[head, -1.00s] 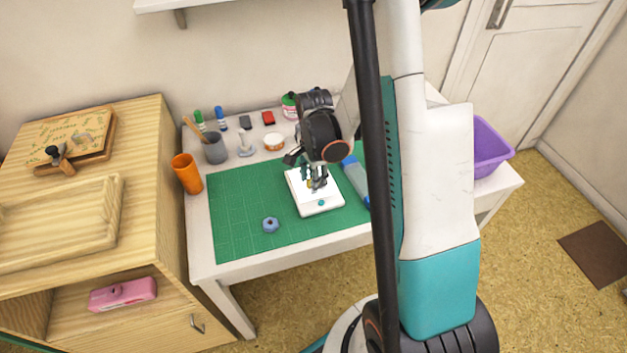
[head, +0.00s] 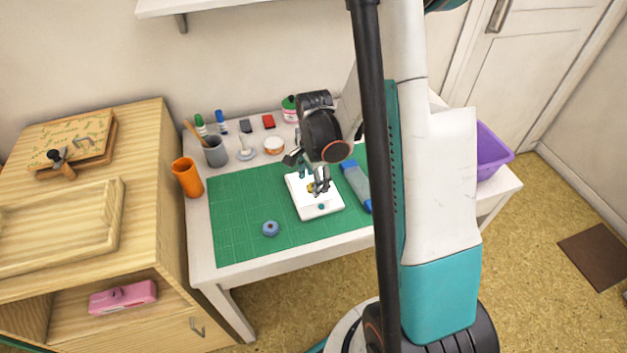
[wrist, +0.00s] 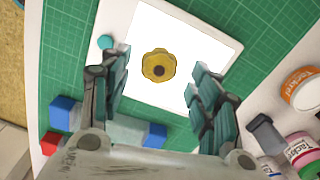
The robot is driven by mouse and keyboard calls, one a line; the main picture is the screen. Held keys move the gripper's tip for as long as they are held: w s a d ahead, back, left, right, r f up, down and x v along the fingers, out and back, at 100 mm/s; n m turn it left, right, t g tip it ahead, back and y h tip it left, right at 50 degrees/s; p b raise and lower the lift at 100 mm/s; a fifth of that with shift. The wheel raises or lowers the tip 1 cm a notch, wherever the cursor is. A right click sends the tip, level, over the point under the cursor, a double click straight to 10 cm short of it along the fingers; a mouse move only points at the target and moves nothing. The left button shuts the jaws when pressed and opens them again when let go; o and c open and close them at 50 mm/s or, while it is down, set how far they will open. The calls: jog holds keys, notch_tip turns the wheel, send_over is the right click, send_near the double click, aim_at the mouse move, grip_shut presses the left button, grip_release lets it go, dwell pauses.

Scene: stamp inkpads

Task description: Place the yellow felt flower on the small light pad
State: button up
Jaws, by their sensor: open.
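The yellow felt flower (wrist: 158,65) lies on the small light pad (wrist: 205,40), on its bright white surface, in the wrist view. It has a dark centre. In the head view the white pad (head: 318,210) rests on the green mat, and only a bit of the yellow flower (head: 310,188) shows beside my fingers. My gripper (wrist: 155,80) is open, with its two fingers apart on either side of the flower and not touching it. In the head view my gripper (head: 320,187) is just over the pad.
A blue flower-shaped piece (head: 270,228) lies on the green cutting mat (head: 235,215). A blue-ended case (head: 357,185) lies right of the pad. An orange cup (head: 187,177), a grey cup (head: 215,151) and a small tub (head: 273,145) stand along the left and back.

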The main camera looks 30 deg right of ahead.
notch_tip(320, 180, up, 11)
jog(key=p, duration=0.3)
jog(key=shift+p, duration=0.3)
